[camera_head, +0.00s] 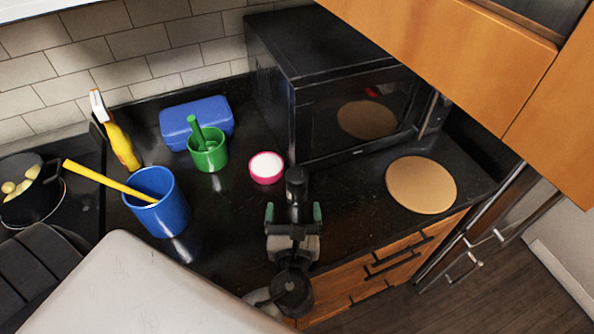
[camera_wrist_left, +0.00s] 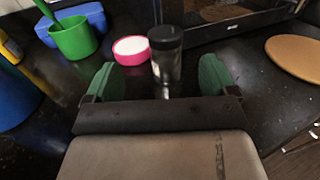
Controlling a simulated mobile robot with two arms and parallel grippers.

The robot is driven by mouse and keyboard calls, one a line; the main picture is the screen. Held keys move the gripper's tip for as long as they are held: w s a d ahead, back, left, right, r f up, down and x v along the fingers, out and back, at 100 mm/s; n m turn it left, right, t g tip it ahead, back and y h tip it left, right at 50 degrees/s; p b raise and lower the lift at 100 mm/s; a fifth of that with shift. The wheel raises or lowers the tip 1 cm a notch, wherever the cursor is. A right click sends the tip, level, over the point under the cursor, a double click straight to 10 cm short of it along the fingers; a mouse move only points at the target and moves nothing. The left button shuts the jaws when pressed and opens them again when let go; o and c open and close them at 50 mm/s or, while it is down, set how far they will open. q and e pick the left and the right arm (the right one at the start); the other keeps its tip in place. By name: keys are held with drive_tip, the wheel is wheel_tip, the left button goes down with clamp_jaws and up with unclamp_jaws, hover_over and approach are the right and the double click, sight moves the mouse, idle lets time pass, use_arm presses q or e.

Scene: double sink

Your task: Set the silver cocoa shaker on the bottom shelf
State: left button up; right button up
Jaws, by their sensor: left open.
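The silver cocoa shaker (camera_head: 296,182), with a black lid, stands upright on the black counter in front of the microwave. In the left wrist view the shaker (camera_wrist_left: 166,62) shows its silver body just beyond the fingertips, roughly centred between them. My left gripper (camera_head: 293,213) is open, its green-tipped fingers spread on the near side of the shaker. In the left wrist view the space between the fingers (camera_wrist_left: 158,80) is empty, and I cannot tell whether the fingers reach past its near side. My right gripper is not in view. No open shelf shows clearly.
A pink bowl (camera_head: 266,168) stands close left of the shaker. A black microwave (camera_head: 300,55) is behind it. A green mortar (camera_head: 208,155), blue container (camera_head: 158,215) and yellow bottle (camera_head: 121,145) are further left. A round board (camera_head: 421,185) lies right; orange cabinets (camera_head: 470,50) hang above.

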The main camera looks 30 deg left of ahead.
sight(297, 185)
use_arm(q)
drive_tip(key=shift+r+p+x, duration=0.25)
drive_tip(key=shift+p+x, duration=0.1)
drive_tip(key=shift+x, duration=0.8)
drive_tip(key=x, duration=0.3)
drive_tip(key=shift+p, duration=0.4)
drive_tip(key=x, duration=0.1)
drive_tip(key=p+x, duration=0.1)
drive_tip(key=x, duration=0.2)
drive_tip(key=shift+w+d+f+p, duration=0.25)
drive_tip(key=shift+f+p, duration=0.05)
drive_tip(key=shift+w+a+f, duration=0.1)
drive_tip(key=shift+w+a, duration=0.15)
drive_tip(key=shift+w, duration=0.15)
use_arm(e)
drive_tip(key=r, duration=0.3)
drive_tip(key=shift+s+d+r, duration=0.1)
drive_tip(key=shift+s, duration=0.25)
use_arm(q)
drive_tip(key=c, duration=1.4)
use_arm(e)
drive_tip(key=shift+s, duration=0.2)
